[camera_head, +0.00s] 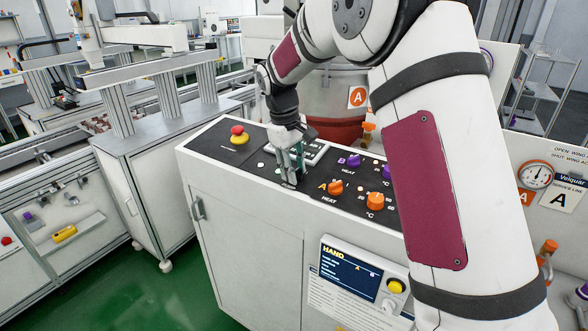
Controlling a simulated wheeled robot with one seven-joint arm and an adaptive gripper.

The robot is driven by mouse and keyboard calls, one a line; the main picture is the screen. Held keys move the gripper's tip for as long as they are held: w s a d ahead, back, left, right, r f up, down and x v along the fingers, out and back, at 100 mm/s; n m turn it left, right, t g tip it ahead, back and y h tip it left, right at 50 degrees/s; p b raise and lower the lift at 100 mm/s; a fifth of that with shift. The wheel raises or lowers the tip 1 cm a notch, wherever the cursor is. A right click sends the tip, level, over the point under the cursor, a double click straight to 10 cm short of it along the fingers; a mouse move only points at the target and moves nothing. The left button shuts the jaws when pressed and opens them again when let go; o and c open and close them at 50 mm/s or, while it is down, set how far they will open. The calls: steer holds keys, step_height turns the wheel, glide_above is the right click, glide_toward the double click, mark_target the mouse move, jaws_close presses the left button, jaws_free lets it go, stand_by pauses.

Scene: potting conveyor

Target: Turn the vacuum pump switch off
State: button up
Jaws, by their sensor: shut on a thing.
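My gripper (291,181) reaches down onto the black top panel (216,152) of a white control cabinet. Its fingers are shut on a small control on the panel, left of the orange knobs. The fingers hide nearly all of this control, so its label and the position it is turned to cannot be read. A vacuum pump label is not legible anywhere in view.
Near the gripper are an orange heat knob (336,187), a larger orange knob (375,201) and a purple knob (354,160). A red emergency button (238,134) sits at the panel's left. A display (350,272) is on the cabinet front. Green floor is clear at lower left.

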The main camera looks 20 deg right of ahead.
steer(key=n, duration=0.4)
steer(key=shift+n, duration=1.9)
steer(key=shift+t, duration=0.3)
steer(key=o, duration=1.2)
steer(key=shift+c, duration=0.2)
step_height(320, 180, up, 12)
steer(key=s+a, duration=0.1)
steer(key=a, duration=0.1)
steer(key=shift+a, duration=0.25)
steer(key=shift+f, duration=0.15)
